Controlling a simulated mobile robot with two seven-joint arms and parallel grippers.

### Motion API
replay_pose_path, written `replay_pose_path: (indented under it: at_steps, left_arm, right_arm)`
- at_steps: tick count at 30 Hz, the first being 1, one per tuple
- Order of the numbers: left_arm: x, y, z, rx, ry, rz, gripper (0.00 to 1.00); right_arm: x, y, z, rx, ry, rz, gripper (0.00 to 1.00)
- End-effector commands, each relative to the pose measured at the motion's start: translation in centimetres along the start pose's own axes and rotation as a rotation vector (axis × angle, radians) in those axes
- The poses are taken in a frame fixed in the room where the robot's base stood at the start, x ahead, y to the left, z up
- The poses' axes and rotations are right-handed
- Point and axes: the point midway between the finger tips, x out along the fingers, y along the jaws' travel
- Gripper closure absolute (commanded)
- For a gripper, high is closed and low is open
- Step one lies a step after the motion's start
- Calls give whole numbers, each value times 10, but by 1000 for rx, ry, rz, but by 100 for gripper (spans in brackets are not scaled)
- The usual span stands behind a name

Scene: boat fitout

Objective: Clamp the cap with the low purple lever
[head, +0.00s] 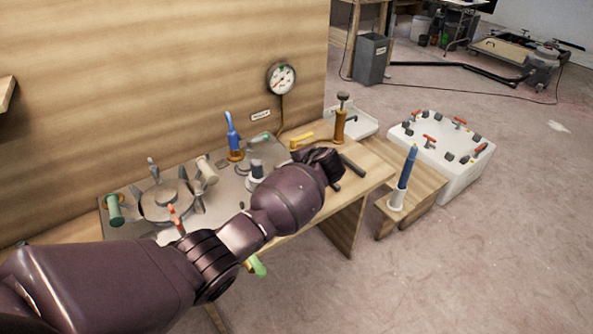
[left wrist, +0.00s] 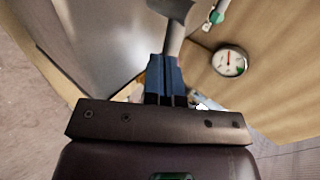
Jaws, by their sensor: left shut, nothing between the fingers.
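A round grey lidded fitting (head: 168,200) sits on the metal plate at the left of the bench, with several lever handles around it. I cannot pick out a purple lever or say which part is the cap; my arm covers part of the plate. My left gripper (left wrist: 166,62) has its blue fingers together and empty in the left wrist view. A grey bar-like part (left wrist: 176,18) shows just beyond the fingertips; I cannot tell whether they touch. In the head view my left wrist hides the fingers, near the bench's right end. My right gripper is not in view.
A blue upright handle (head: 232,137) and a yellow lever (head: 302,139) stand near the back wall, below a round gauge (head: 281,78). A blue-handled tool stands in a white holder (head: 397,201) at the right. A white box (head: 462,172) with clamps lies beyond.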

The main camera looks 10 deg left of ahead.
Motion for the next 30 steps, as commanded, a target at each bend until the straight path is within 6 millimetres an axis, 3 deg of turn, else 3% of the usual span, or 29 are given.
replay_pose_path:
  at_steps: [11,30]
  left_arm:
    - [4,-2,-4,-60,-81,0,100]
    - [3,-5,-3,-63,-84,-1,100]
  right_arm:
    - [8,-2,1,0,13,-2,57]
    - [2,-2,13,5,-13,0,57]
